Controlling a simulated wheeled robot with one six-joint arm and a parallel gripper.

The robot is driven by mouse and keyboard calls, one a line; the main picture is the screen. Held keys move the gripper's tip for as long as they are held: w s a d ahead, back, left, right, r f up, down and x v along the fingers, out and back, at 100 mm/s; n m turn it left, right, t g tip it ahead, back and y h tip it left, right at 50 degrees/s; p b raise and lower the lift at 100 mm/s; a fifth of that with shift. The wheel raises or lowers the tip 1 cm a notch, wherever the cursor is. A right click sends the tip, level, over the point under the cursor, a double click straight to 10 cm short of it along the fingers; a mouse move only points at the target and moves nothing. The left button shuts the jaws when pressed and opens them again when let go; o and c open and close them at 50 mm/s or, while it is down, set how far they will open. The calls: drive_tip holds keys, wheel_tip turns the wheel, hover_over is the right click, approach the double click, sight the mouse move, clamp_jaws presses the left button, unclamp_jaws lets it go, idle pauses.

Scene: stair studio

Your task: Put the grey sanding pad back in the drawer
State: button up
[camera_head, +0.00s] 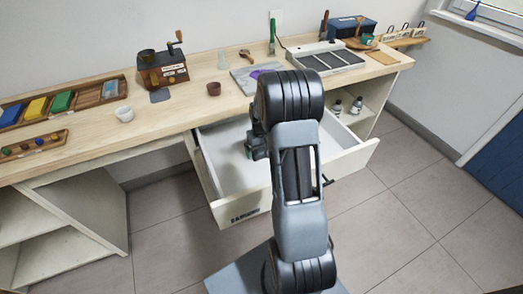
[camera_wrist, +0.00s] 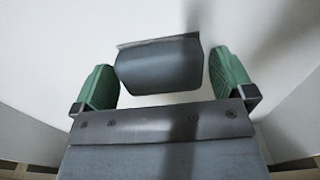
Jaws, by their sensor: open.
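The open drawer (camera_head: 216,174) sticks out below the worktop, with a pale, mostly bare inside. My gripper (camera_head: 256,148) is down inside it, partly hidden by my arm. In the wrist view my gripper (camera_wrist: 163,84) is open, with a green finger at each side. A grey block that looks like the sanding pad (camera_wrist: 158,68) lies between the fingers against the drawer's pale inside. Narrow gaps seem to show beside it; I cannot tell whether it touches the drawer floor. The pad is hidden in the head view.
The worktop (camera_head: 95,143) carries a crank box (camera_head: 163,70), a small dark grey flat piece (camera_head: 160,95), a white cup (camera_head: 124,114), a brown cup (camera_head: 214,89) and a tray of coloured blocks (camera_head: 60,103). Open floor (camera_head: 395,215) lies to the right.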

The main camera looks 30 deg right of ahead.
sight(261, 150)
wheel_tip(261, 150, up, 11)
drive_tip(key=s+a+r+t, duration=0.1)
drive_tip(key=s+a+r, duration=0.2)
drive_tip(key=s+a, duration=0.5)
drive_tip(key=s+a+r+n+t, duration=0.1)
drive_tip(key=s+a+r+t, duration=0.1)
drive_tip(key=s+a, duration=0.6)
drive_tip(key=shift+a+r+n+p, duration=0.3)
drive_tip(key=shift+a+r+p, duration=0.05)
drive_tip(key=shift+a+r, duration=0.25)
drive_tip(key=shift+s, duration=0.1)
